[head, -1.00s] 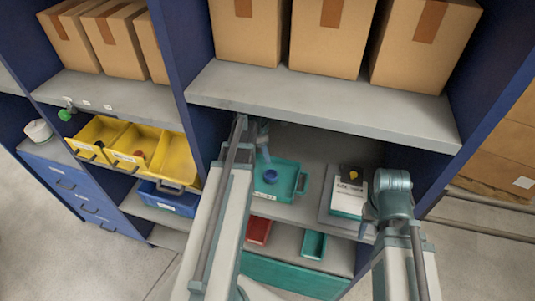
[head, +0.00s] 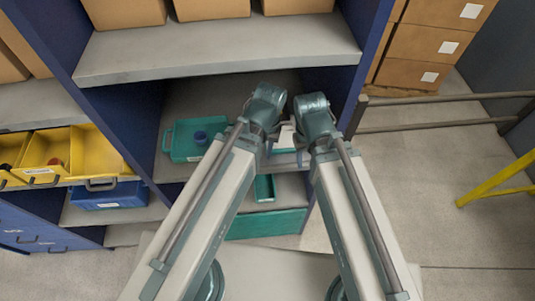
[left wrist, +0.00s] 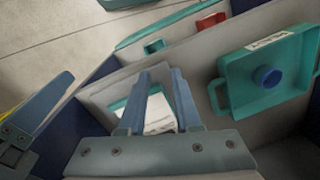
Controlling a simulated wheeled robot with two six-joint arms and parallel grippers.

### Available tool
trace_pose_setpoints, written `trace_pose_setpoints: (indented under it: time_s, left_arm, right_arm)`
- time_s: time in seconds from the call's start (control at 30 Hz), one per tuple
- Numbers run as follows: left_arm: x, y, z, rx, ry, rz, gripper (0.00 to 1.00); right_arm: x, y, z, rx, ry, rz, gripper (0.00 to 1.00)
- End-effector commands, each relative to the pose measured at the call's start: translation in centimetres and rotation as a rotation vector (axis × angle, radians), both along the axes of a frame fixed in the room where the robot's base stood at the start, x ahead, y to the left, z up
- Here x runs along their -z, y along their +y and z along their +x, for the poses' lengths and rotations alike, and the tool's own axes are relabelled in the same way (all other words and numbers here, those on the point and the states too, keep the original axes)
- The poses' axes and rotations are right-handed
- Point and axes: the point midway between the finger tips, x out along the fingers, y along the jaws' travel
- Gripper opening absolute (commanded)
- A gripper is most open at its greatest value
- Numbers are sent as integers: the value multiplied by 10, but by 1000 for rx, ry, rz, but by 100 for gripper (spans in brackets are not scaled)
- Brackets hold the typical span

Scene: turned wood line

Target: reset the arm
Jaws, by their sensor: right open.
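My left gripper (left wrist: 160,80) is open and empty in the left wrist view, with a gap between its two blue-grey fingers. They hang over a grey board with a white card (left wrist: 160,118) on it; I cannot tell how far above. In the head view my left wrist hides its fingers. My right gripper (left wrist: 35,110) shows partly at the left edge of the left wrist view, with nothing visible in it. In the head view both arms reach forward side by side, their wrists close together before the shelf.
A teal tray (head: 180,152) with a blue round part (head: 200,136) stands on the shelf left of my arms. A grey shelf board (head: 215,47) with cartons is above. Yellow bins (head: 70,146) are at left. A metal rail (head: 440,98) and open floor are at right.

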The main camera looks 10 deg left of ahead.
Motion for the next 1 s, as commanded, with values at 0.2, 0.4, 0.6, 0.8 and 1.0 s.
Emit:
trace_pose_setpoints:
  time_s: [0.2,0.4,0.6,0.8,1.0]
  left_arm:
    - [0,-16,-15,228,19,20,32]
    - [-1,-17,-15,240,21,20,32]
    - [7,-17,-15,238,19,19,32]
    - [45,-16,-15,239,20,19,32]
    - [70,-16,-15,241,20,20,32]
  right_arm:
    - [0,0,0,0,0,0,50]
    - [0,0,0,0,0,0,50]
    - [8,0,0,0,0,0,50]
    - [45,0,0,-3,0,-1,50]
    - [71,0,0,-5,0,-1,50]
